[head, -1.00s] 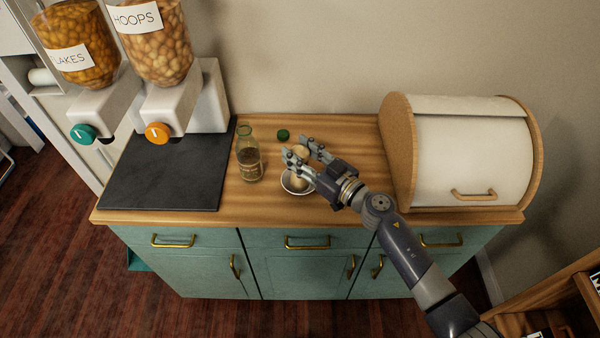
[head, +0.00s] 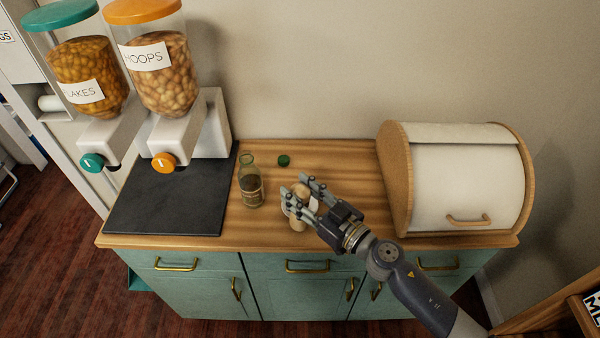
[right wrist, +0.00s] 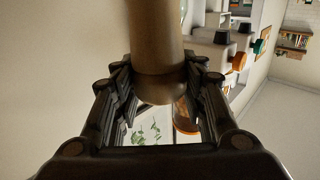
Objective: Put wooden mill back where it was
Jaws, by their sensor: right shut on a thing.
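My right gripper (head: 295,188) is shut on the wooden mill (head: 298,224), a pale, slim wooden piece, over the middle of the counter. In the right wrist view the mill (right wrist: 156,45) stands large between the two fingers, its rounded end low in the grip. In the head view its middle is partly hidden by the fingers. A small white bowl (head: 287,208) shows behind the mill and fingers, mostly hidden. I cannot tell whether the mill touches the counter. My left gripper is not in view.
A glass jar (head: 250,186) stands open just left of the mill, with a green lid (head: 284,160) behind. A dark mat (head: 170,200) and cereal dispensers (head: 195,135) are at the left. A bread box (head: 465,175) is at the right. The wooden counter (head: 350,165) is clear behind my gripper.

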